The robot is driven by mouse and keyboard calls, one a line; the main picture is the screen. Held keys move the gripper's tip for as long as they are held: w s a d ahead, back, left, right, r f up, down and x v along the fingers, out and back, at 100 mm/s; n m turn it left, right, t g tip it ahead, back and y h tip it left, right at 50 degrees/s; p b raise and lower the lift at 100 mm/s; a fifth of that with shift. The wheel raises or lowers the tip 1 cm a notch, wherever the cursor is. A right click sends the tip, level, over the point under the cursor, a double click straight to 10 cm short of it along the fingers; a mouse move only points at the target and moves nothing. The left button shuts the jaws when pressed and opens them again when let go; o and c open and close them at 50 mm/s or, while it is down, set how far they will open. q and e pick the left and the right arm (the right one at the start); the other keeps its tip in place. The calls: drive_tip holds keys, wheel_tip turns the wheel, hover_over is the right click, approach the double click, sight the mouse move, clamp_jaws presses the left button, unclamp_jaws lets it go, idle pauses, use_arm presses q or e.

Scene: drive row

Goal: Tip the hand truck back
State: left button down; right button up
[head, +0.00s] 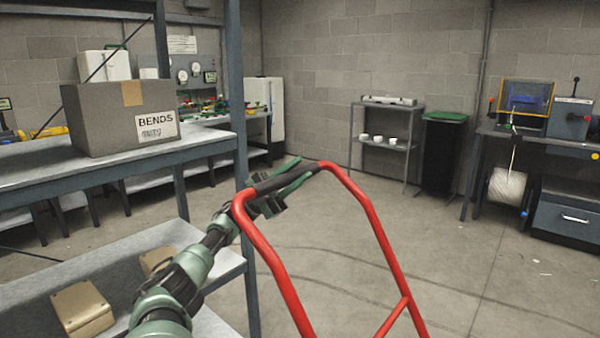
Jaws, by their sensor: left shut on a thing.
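The hand truck (378,233) shows as a red tubular frame with a black grip along its top bar. The frame runs down out of the bottom of the head view, so its wheels and toe plate are hidden. My left gripper (285,183) comes in from the lower left and is shut on the black grip of the top bar. My right gripper is not in view.
A metal shelf (212,264) stands close on the left with a cardboard box (100,118) labelled BENDS. A low rack (386,145) and a dark bin (438,158) stand at the back. A workbench (480,134) is at the right. The concrete floor between is clear.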

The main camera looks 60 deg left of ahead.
use_arm(q)
drive_tip(key=shift+a+f+t+y, duration=0.2)
drive_tip(key=shift+a+t+y, duration=0.1)
drive_tip(key=c, duration=1.4)
unclamp_jaws()
drive_tip(key=shift+s+n, duration=0.1)
drive_tip(key=shift+n, duration=0.2)
drive_tip(key=o, duration=0.3)
drive_tip(key=shift+s+a+f, duration=0.2)
drive_tip(key=shift+a+f, duration=0.05)
drive_tip(key=shift+a, duration=0.25)
drive_tip(key=shift+s+a+f, duration=0.1)
drive_tip(key=shift+a+f, duration=0.05)
drive_tip(key=shift+a, duration=0.1)
drive_tip(key=shift+d+r, duration=0.2)
drive_tip(key=shift+d, duration=0.1)
drive_tip(key=b+v, duration=0.3)
drive_tip(key=v, duration=0.5)
drive_tip(key=shift+b, duration=0.3)
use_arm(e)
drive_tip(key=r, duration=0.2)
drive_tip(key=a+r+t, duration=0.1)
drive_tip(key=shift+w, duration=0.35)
